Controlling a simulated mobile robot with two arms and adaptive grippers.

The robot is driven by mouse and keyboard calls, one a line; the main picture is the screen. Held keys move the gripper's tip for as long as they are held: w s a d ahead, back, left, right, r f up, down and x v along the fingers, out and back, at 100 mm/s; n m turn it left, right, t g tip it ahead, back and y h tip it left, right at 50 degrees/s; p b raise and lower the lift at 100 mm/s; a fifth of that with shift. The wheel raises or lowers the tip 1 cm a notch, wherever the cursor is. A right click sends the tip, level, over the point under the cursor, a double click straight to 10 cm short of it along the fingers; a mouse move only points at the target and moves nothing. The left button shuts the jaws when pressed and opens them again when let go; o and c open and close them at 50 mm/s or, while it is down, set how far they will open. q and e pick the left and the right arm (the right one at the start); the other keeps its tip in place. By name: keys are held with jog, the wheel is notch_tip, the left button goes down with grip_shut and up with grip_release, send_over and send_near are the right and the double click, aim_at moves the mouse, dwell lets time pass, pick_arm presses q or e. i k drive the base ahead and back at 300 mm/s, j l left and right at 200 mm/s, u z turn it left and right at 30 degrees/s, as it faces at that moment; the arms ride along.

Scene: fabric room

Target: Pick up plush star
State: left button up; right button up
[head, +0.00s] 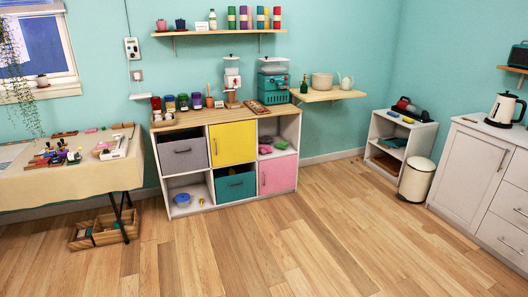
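I cannot make out a plush star for certain in the head view. A small yellow item (201,201) lies in the lower left open compartment of the cube shelf (208,172), beside a blue pot (182,199). A pink item (281,145) and a green item (265,149) lie in the upper right open compartment. All of these are too small to identify. Neither of my grippers is in view.
A cloth-covered table (60,188) with small items stands at left, wooden crates (100,232) beneath it. A white shelf (386,140), a bin (417,180) and a white cabinet (465,165) stand at right. The wooden floor (290,250) in front is clear.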

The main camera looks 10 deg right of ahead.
aim_at(269, 150)
jog(key=i+l, duration=0.2)
jog(key=i, duration=0.4)
jog(key=i+l, duration=0.2)
jog(key=i, duration=0.4)
jog(key=i+l, duration=0.2)
jog(key=i, duration=0.45)
jog(key=i+l+z, duration=0.1)
jog(key=i, duration=0.5)
jog(key=i+l, duration=0.3)
jog(key=i, duration=0.3)
jog(key=i+l, duration=0.15)
jog(key=i, duration=0.45)
